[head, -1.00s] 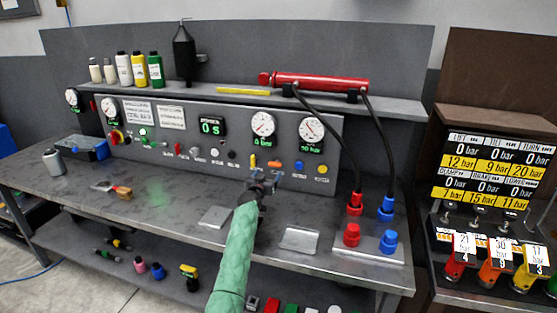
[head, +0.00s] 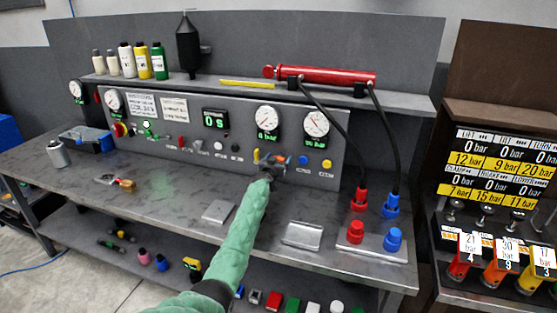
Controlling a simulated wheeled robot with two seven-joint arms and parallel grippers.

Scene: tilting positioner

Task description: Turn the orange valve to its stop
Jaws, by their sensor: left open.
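The orange valve is on the front of the grey control panel (head: 190,135), in its lower right part. Only a small orange-yellow bit (head: 256,155) shows there beside my gripper, and I cannot tell whether it is the valve's handle or something near it. My left gripper (head: 269,162) is open and right at the panel in front of this spot. The gripper and its wrist hide most of the valve, and I cannot tell if the fingers touch it. My right gripper is out of view.
Blue (head: 302,159) and yellow (head: 326,164) knobs sit right of my gripper. Pressure gauges (head: 267,119) are above. Red (head: 359,198) and blue (head: 391,205) hose couplings stand on the bench at right.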

